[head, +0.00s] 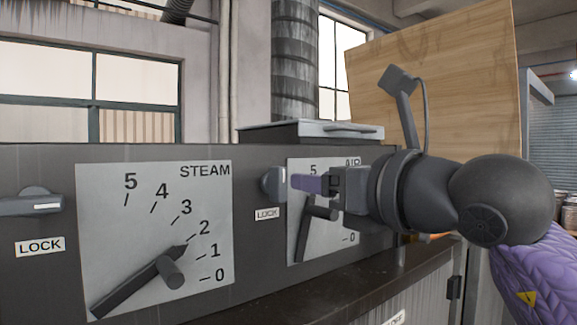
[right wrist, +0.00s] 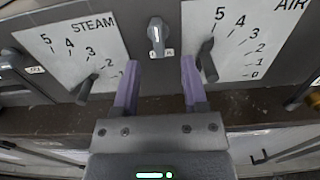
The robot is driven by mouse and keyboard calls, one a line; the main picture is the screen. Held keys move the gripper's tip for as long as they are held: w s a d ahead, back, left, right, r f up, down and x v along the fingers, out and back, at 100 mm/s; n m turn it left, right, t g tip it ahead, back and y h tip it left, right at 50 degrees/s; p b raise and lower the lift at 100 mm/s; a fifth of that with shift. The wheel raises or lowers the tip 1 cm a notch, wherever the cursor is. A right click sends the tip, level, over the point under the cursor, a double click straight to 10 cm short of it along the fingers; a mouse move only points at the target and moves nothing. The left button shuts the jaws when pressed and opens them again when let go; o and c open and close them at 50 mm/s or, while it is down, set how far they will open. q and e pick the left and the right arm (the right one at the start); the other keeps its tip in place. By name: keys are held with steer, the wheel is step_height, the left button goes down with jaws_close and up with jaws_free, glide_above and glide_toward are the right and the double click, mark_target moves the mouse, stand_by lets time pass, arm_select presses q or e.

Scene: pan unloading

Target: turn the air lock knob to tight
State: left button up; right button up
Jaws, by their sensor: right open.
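The air lock knob (head: 272,183) is a grey round knob left of the AIR panel, above a small LOCK label (head: 267,213). In the right wrist view the knob (right wrist: 156,36) has its grip and white mark close to upright, between small white labels too small to read. My right gripper (head: 297,183) has purple fingers pointing at the knob. In the right wrist view its fingers (right wrist: 160,66) are spread and empty, one on each side of the knob's line and short of it. They look apart from the knob. My left gripper is in neither view.
The STEAM panel (head: 130,232) has a dark lever (head: 140,284). The AIR panel (right wrist: 262,35) has its own lever (right wrist: 207,60) close to my right finger. Another lock knob (head: 30,205) sits at far left. A ledge (head: 285,302) runs below the panels.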

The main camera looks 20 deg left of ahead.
mark_target(283, 173)
steer(key=p+x, duration=0.2)
steer(key=x, duration=0.1)
steer(key=p+x, duration=0.2)
steer(key=x, duration=0.2)
steer(key=shift+a+r, duration=0.2)
steer(key=shift+a, duration=0.15)
steer(key=shift+w+a+f, duration=0.2)
steer(key=shift+w+a, duration=0.05)
steer(key=shift+w, duration=0.05)
jaws_close()
